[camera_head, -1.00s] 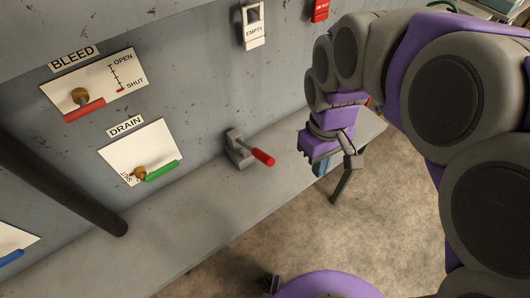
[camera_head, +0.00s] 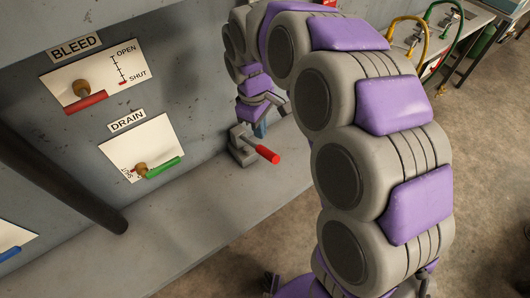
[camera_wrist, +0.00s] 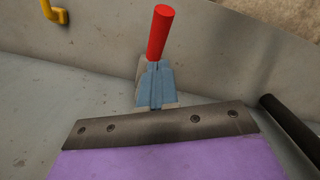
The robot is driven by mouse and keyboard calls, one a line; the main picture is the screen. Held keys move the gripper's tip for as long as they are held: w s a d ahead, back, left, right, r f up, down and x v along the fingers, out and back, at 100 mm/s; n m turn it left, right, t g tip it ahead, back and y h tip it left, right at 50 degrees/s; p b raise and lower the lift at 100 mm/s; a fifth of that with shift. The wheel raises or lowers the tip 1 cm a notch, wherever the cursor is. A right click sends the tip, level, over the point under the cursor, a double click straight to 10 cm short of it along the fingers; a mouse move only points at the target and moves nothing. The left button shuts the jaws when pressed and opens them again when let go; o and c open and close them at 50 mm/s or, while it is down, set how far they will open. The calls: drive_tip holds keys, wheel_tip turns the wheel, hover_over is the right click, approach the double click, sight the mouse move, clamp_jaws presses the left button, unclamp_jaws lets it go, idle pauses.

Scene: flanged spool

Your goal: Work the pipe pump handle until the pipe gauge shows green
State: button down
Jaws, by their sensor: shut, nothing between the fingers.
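A short lever with a red grip (camera_head: 265,154) stands out from a grey bracket (camera_head: 240,146) at the foot of the wall in the head view. The red grip also shows in the wrist view (camera_wrist: 160,30), just beyond my fingertips. No gauge is clearly in view.
BLEED (camera_head: 84,85) and DRAIN (camera_head: 150,160) panels are on the wall at left. A dark pipe (camera_head: 65,185) slopes down to the grey ledge (camera_head: 175,235). Yellow (camera_head: 404,20) and green (camera_head: 455,10) hoses stand on a bench at the upper right.

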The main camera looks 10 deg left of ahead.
sight(264, 150)
drive_tip(key=shift+d+f, duration=0.15)
drive_tip(key=shift+d, duration=0.15)
drive_tip(key=shift+d+f+b, duration=0.3)
drive_tip(key=shift+f+b, duration=0.4)
wheel_tip(264, 150, down, 5)
drive_tip(key=b, duration=0.3)
drive_tip(key=shift+s+f+b, duration=0.1)
drive_tip(key=shift+s+b, duration=0.05)
drive_tip(key=shift+b, duration=0.25)
drive_tip(key=shift+d, duration=0.15)
drive_tip(key=shift+f, duration=2.2)
